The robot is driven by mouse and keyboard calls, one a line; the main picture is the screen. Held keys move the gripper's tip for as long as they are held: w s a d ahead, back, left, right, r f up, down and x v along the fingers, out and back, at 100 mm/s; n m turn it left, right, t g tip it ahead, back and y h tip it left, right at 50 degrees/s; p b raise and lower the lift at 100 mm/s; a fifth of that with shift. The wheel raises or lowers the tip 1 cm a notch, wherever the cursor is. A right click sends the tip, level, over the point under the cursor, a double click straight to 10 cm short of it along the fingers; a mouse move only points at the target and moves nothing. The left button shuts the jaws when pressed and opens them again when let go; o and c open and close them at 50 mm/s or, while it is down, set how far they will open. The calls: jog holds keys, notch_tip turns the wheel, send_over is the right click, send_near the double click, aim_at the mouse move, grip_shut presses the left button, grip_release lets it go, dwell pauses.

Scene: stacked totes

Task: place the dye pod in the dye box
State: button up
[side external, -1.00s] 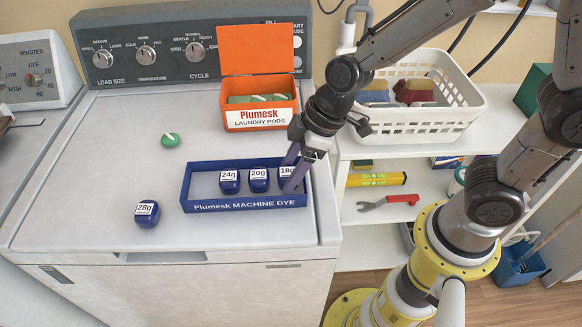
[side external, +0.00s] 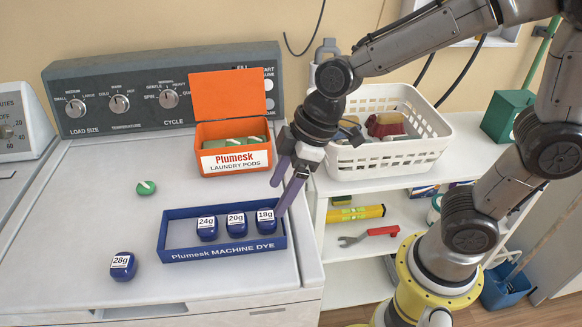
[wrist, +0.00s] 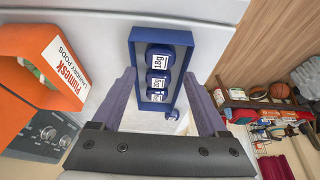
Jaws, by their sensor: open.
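The blue dye box (side external: 225,250), labelled Plumesk MACHINE DYE, sits on the washer top. It holds three blue pods at its right: 24g (side external: 207,229), 20g (side external: 237,225) and 18g (side external: 267,222). The 28g dye pod (side external: 123,267) lies outside the box, to its front left on the washer top. My gripper (side external: 277,197) is open and empty above the box's right end, near the 18g pod.
An open orange laundry pod box (side external: 235,161) stands behind the dye box. A green pod (side external: 146,188) lies on the washer at the left. A white basket (side external: 390,153) stands on the shelf at the right. The washer's front left is mostly clear.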

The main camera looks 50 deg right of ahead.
jog(key=v, duration=0.6)
jog(key=s+d+m+t+h, duration=0.2)
jog(key=s+d+m+h, duration=0.1)
jog(key=s+d+m, duration=0.6)
jog(key=s+d, duration=0.2)
jog(key=d, duration=0.1)
jog(key=shift+s+r, duration=0.2)
jog(key=shift+r, duration=0.1)
